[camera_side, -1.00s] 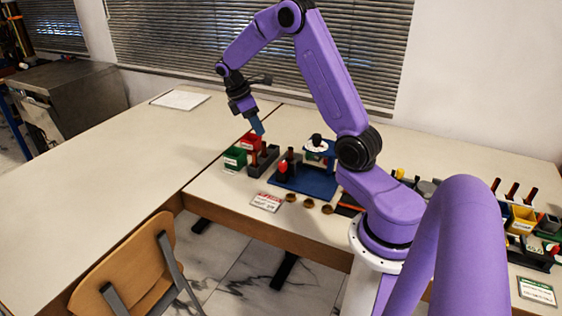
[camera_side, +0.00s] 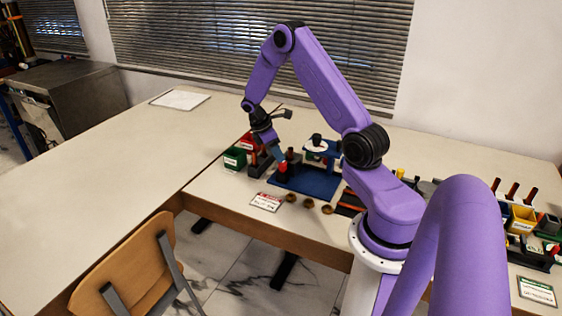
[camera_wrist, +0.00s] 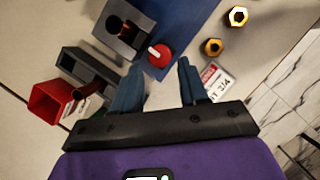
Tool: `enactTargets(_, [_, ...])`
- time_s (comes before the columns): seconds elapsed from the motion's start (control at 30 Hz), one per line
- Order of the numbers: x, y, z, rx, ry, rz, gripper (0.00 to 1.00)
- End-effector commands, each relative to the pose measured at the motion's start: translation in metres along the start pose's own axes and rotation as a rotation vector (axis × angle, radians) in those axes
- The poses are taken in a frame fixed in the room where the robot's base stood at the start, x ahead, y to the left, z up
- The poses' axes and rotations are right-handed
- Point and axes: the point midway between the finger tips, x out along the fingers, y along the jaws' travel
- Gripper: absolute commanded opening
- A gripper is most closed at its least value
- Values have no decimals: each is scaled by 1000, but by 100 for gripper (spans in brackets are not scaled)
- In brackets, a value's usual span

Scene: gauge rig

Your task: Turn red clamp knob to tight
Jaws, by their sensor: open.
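The red clamp knob (camera_wrist: 159,55) is round with a white pointer line and sits beside a dark grey block on the blue base plate (camera_wrist: 190,22). In the side view the knob (camera_side: 283,168) shows as a small red spot at the left end of the base plate. My gripper (camera_wrist: 158,75) has its two blue fingers apart, one to each side below the knob in the wrist view, with nothing between them. In the side view my gripper (camera_side: 278,155) hangs just above and behind the knob. I cannot tell whether it touches it.
A red bin (camera_wrist: 48,103), a green bin (camera_side: 235,158) and a dark slotted holder (camera_wrist: 88,75) stand left of the rig. Brass nuts (camera_wrist: 213,47) and a printed card (camera_wrist: 215,82) lie in front.

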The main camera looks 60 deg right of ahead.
Motion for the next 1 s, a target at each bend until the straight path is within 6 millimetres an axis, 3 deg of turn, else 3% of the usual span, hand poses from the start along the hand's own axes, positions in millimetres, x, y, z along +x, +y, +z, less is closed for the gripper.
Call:
enactTargets(0.1, [21, -1, 0, -1, -1, -3, 43])
enactTargets(0.3, [41, 0, 0, 0, 0, -1, 43])
enactTargets(0.7, [47, 0, 0, 0, 1, 1, 43])
enactTargets(0.83, [47, 0, 0, 0, 1, 1, 3])
enactTargets(1.0, [47, 0, 0, 3, 1, 0, 3])
